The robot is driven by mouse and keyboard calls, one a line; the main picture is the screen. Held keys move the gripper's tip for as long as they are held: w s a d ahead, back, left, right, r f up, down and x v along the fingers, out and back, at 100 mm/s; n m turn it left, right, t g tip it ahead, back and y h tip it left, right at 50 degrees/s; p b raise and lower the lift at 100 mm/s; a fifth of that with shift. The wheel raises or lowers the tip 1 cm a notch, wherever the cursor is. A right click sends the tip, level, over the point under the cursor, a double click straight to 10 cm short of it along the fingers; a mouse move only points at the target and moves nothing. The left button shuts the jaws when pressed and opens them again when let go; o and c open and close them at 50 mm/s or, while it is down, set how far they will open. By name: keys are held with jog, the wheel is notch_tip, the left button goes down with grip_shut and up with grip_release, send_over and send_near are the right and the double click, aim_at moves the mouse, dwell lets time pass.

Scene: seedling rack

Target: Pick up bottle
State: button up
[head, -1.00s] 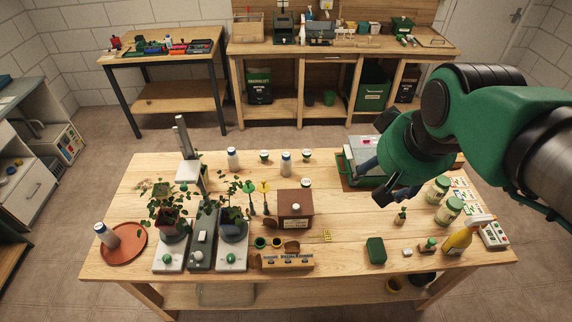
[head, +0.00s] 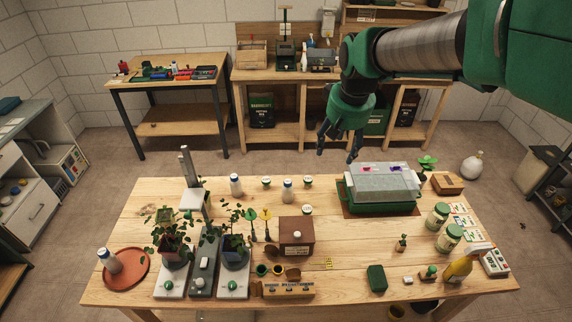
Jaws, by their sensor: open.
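Several bottles stand on the wooden table, and I cannot tell which one the task means.
A green box with a grey lid (head: 379,189) stands at the back right. Potted plants on white and dark stands, a brown box (head: 296,235) and lidded jars (head: 448,239) take up other parts of the table. Bare wood (head: 346,236) shows in the middle.

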jog(key=w+a+f+g+p, duration=0.1)
jog(key=w+a+f, duration=0.3)
jog(key=w, duration=0.5)
jog(key=n+g+p, duration=0.2)
jog(key=p, duration=0.2)
send_over(288, 182)
notch_tip(288, 182, down, 28)
jog(key=shift+w+r, duration=0.1)
jog(key=shift+w, duration=0.05)
jog(key=shift+f, duration=0.3)
jog(key=shift+f, duration=4.15)
jog(key=shift+f, duration=0.15)
jog(key=shift+f, duration=2.45)
